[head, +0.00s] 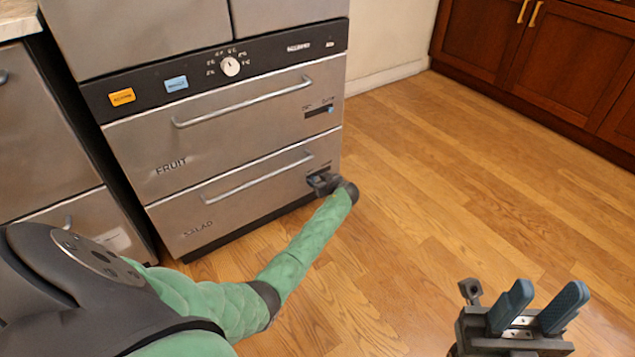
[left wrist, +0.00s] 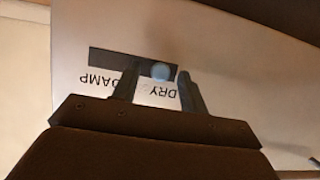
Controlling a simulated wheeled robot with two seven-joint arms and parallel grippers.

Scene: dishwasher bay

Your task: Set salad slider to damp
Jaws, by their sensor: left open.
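The lower drawer is labelled SALAD (head: 198,228). Its dark slider slot (left wrist: 108,58) shows in the left wrist view, with the words DAMP at the left and DRY at the right, upside down. The round pale-blue slider knob (left wrist: 160,72) sits toward the DRY end. My left gripper (head: 320,181) is at the salad drawer's upper right corner and hides the slider in the head view. Its open fingers (left wrist: 158,80) stand on either side of the knob; I cannot tell whether either touches it. My right gripper (head: 548,291) is open and empty above the floor.
The FRUIT drawer (head: 225,125) above has its own slider with a blue knob (head: 331,109). Long bar handles (head: 260,177) cross both drawer fronts. A control panel with a dial (head: 230,66) is above. Open wooden floor (head: 430,180) lies to the right.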

